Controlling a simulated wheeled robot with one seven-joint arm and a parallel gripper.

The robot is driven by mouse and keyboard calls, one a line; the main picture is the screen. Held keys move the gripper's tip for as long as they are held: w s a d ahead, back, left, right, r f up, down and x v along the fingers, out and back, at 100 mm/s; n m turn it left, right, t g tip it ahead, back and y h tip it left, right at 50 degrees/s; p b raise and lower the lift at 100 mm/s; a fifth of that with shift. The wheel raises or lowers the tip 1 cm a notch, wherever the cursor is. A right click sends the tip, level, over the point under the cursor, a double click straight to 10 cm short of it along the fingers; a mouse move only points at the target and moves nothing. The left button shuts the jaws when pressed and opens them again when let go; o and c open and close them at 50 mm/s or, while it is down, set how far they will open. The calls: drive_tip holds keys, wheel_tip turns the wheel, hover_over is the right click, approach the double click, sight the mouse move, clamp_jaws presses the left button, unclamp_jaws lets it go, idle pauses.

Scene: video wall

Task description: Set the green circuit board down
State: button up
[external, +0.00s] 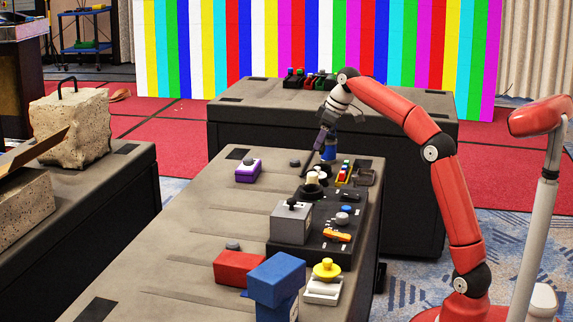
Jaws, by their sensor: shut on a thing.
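My gripper (304,172) points down and left over the far part of the near grey-topped case, above its row of devices. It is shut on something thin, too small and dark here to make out. I cannot pick out the green circuit board anywhere else in this view. I cannot tell whether the held thing touches the surface below.
A grey box (291,223), purple block (248,171), red block (239,268) and blue block (277,279) also stand there. The case's left part is clear.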

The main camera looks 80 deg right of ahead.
sight(324, 148)
drive_tip(key=shift+f+b, duration=0.8)
drive_tip(key=shift+f, duration=1.45)
drive_tip(key=shift+f+b, duration=0.3)
drive_tip(key=shift+f, duration=0.25)
drive_tip(key=o, duration=0.9)
drive_tip(key=shift+o, duration=0.2)
drive_tip(key=p+v, duration=0.4)
drive_tip(key=v, duration=0.9)
drive_tip(key=shift+w, duration=0.2)
drive_tip(key=shift+a+p, duration=0.15)
drive_tip(key=shift+p, duration=0.15)
